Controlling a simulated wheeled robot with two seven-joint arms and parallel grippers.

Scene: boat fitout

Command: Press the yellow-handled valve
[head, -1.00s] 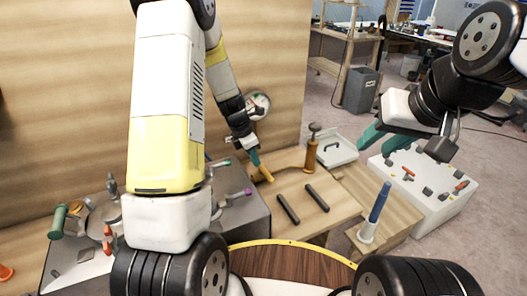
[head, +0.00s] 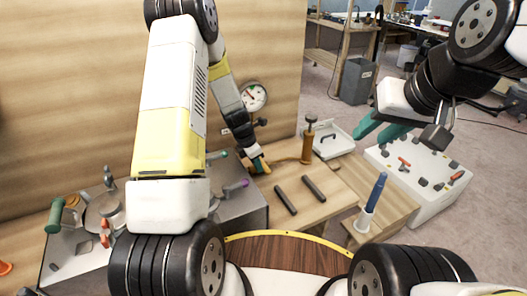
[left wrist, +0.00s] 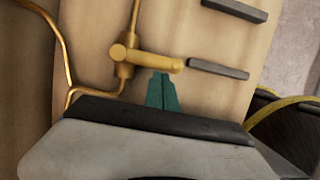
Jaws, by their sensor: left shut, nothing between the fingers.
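The yellow valve handle (left wrist: 155,60) is a short bar set across a brass pipe in the left wrist view. My left gripper (left wrist: 162,92) is shut and empty, its teal fingertips just below the handle in that picture. I cannot tell whether they touch it. In the head view my left gripper (head: 257,162) is low by the wooden wall, close against the yellow handle (head: 266,168), which it partly hides. My right gripper (head: 380,130) hangs at the right with its teal fingers apart, away from the valve.
A round gauge (head: 254,96) is on the wall above the valve. Two dark bars (head: 314,188) lie on the wooden bench. A brass pump (head: 308,142), a white tray (head: 334,140) and a blue-handled tool (head: 375,192) stand to the right. A grey counter with fittings is at left.

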